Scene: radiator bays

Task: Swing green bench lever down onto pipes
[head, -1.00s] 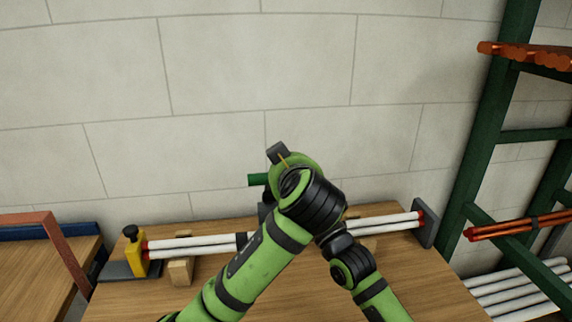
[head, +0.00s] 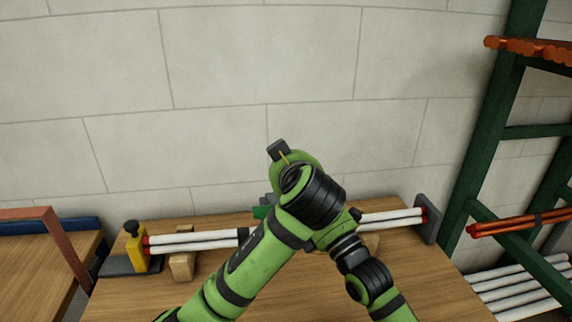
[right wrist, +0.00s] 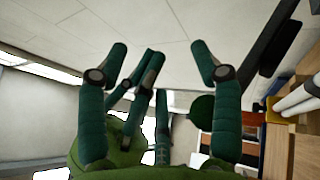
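The green lever (head: 262,212) shows as a short green end just left of my arm in the head view, low behind the bench and close to the pipe level. The rest of it is hidden by the arm. White pipes with red ends (head: 195,240) lie across the bench. My right gripper (right wrist: 159,50) shows in the right wrist view with its dark green fingers spread apart, gripping nothing. The lever's rounded green end (right wrist: 201,112) shows beside and behind the right-hand finger; contact cannot be told. My left gripper is not in view.
The wooden bench (head: 120,295) has a yellow clamp (head: 136,248) at left, a wooden block (head: 182,266) and a dark end plate (head: 429,220) at right. A green rack (head: 490,130) with orange pipes stands at right. A reddish frame (head: 68,250) stands at left.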

